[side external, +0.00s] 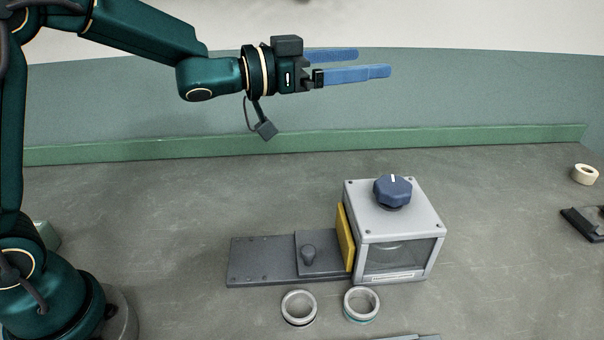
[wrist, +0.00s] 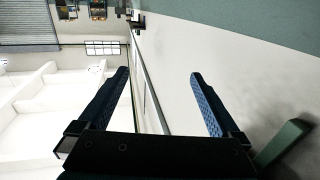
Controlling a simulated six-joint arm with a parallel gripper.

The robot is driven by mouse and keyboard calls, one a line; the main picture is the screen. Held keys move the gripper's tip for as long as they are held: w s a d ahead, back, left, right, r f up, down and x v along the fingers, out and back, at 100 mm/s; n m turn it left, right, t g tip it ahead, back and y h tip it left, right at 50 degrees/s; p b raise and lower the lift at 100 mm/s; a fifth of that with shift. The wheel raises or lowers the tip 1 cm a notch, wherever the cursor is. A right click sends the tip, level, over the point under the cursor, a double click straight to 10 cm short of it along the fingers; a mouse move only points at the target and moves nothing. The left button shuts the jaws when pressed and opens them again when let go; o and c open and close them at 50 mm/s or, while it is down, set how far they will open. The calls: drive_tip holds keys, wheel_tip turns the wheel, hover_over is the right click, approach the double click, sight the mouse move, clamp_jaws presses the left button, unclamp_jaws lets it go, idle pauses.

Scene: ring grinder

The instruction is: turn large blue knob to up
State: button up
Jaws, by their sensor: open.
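A large dark blue knob (side external: 393,190) sits on top of a grey box-shaped grinder (side external: 420,213) in the side external view. A white mark shows on the knob's far edge, near the top in the picture. My gripper (side external: 374,63) is high above the table, up and to the left of the knob, with its blue fingers pointing to the right. It is open and empty, well apart from the knob. In the wrist view the two fingers of my gripper (wrist: 158,75) are spread, and neither knob nor grinder shows there.
Two rings (side external: 299,321) (side external: 361,318) lie in front. A tape roll (side external: 585,174) and a dark object (side external: 582,224) lie far right. Space above the grinder is clear.

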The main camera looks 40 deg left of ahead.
sight(410, 183)
drive_tip(key=s+d+m+g+h, duration=0.4)
drive_tip(key=d, duration=0.5)
drive_tip(key=f, duration=1.5)
drive_tip(key=shift+w+a+f, duration=0.2)
drive_tip(key=shift+w+f, duration=0.1)
drive_tip(key=shift+f, duration=0.1)
drive_tip(key=shift+x, duration=2.55)
drive_tip(key=shift+r, duration=0.1)
drive_tip(key=c, duration=1.4)
drive_tip(key=shift+n+t+y, duration=0.3)
drive_tip(key=shift+n+t, duration=0.4)
drive_tip(key=shift+t, duration=0.1)
drive_tip(key=shift+o, duration=0.2)
drive_tip(key=shift+w+a+n+t+y, duration=0.1)
drive_tip(key=shift+a+n+t+y, duration=0.05)
drive_tip(key=shift+n+t+y, duration=0.35)
drive_tip(key=shift+w+a+n+t+y, duration=0.15)
drive_tip(key=shift+n+t+y, duration=0.25)
drive_tip(key=shift+y, duration=0.2)
